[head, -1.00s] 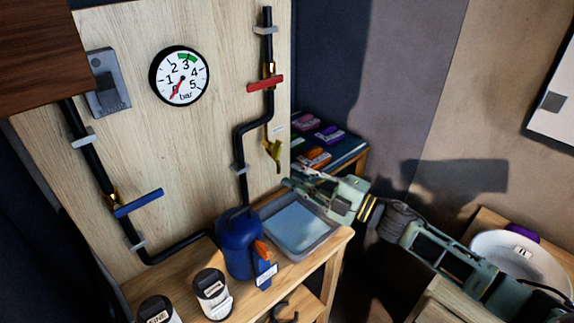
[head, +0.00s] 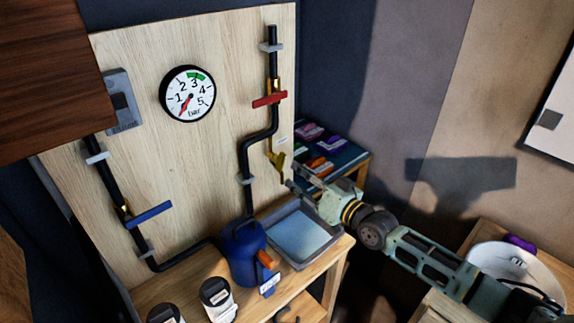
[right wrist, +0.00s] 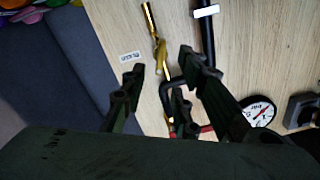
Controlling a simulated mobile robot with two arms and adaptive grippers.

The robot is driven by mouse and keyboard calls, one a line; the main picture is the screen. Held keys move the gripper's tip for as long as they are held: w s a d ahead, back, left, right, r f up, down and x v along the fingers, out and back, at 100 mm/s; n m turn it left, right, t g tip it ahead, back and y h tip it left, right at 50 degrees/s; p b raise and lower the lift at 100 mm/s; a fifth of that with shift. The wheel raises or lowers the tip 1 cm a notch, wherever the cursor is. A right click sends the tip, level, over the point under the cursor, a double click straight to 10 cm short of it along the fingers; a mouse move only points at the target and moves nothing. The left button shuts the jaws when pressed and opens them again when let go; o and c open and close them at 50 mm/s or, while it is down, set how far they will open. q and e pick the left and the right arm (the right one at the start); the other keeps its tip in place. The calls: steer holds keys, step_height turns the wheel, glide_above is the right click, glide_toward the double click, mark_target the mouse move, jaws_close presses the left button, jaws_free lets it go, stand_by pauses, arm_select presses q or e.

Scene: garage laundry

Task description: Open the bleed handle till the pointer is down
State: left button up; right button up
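The brass bleed tap (head: 277,159) hangs from the short pipe branch on the wooden board, beside a small white label. My right gripper (head: 295,177) is just below and to the right of the tap in the head view. In the right wrist view my right gripper (right wrist: 163,68) is open, its fingers apart; I see no clear contact. The pressure gauge (head: 189,92) has a red pointer at the lower left, near the scale's low end. My left gripper is not in view.
A red valve handle (head: 270,99) and a blue one (head: 149,214) sit on the black pipes. Below stand a grey tray (head: 318,251), a blue vessel (head: 241,254) and labelled tins (head: 217,298). A white basin (head: 515,270) is at right.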

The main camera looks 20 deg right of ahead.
mark_target(283, 164)
steer(key=shift+x, duration=3.3)
steer(key=shift+c, duration=0.3)
jaws_close()
